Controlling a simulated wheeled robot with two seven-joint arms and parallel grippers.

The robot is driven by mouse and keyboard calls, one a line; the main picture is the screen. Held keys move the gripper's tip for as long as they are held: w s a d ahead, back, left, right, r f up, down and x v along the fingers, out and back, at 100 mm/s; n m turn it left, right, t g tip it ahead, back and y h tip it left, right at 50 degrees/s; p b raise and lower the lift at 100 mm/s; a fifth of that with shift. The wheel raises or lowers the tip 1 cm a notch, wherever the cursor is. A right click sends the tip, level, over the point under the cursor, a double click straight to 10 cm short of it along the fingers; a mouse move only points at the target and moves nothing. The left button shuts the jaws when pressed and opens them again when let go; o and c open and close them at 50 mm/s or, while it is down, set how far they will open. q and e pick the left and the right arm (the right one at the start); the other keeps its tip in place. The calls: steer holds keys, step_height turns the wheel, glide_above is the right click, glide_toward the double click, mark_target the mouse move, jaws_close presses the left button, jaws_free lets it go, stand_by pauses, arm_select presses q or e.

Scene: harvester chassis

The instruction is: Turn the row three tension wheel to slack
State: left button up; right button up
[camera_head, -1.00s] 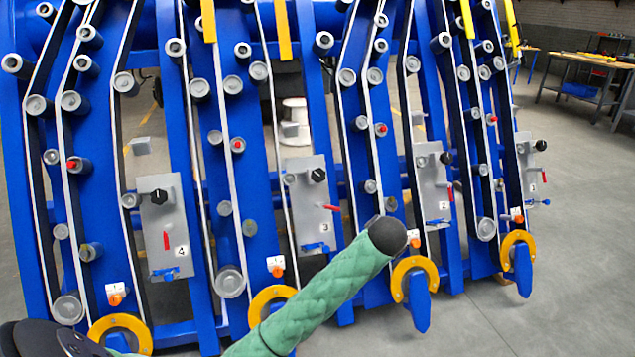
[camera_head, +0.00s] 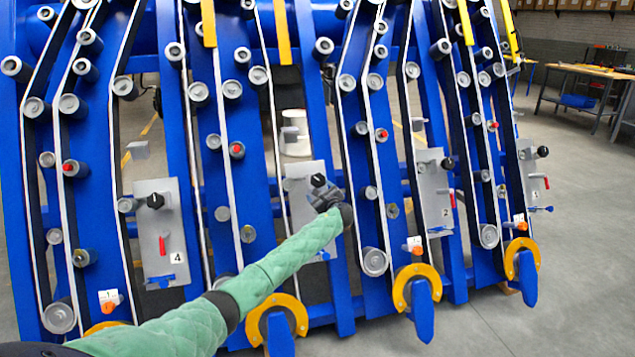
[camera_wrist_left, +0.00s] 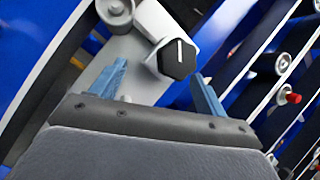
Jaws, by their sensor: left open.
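The row three panel (camera_head: 300,203) is a grey plate on the blue frame, with a black knob (camera_head: 318,180) near its top. In the left wrist view the black knob (camera_wrist_left: 178,58) is faceted and has a white pointer line, close to upright in that picture. My left gripper (camera_head: 327,198) is at the panel, just below the knob in the head view. In the wrist view its blue fingers (camera_wrist_left: 160,72) are open, with the knob just beyond and between the tips, not gripped. My forearm and gripper hide the panel's lower part and number. My right gripper is not in view.
Similar panels stand left, marked 4 (camera_head: 162,232), and right, marked 2 (camera_head: 434,194). Rollers and white belts run closely beside the panel. Yellow rings with blue levers (camera_head: 416,290) line the bottom. Open floor (camera_head: 570,250) lies at the right.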

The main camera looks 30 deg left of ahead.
mark_target(317, 180)
arm_select(q)
steer(key=m, duration=0.2)
steer(key=w+m+t, duration=0.1)
steer(key=m, duration=0.1)
steer(key=shift+d+r, duration=0.2)
steer(key=shift+r, duration=0.2)
steer(key=shift+w+d+m, duration=0.1)
steer(key=shift+d+m, duration=0.05)
steer(key=shift+m, duration=1.15)
steer(key=shift+b+x, duration=0.6)
steer(key=shift+x, duration=3.3)
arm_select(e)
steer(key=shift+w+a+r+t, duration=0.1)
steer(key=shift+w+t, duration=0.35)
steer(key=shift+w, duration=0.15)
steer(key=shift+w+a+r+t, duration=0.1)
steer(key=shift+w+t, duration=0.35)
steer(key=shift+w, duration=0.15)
arm_select(q)
steer(key=shift+w+d, duration=0.1)
steer(key=c, duration=1)
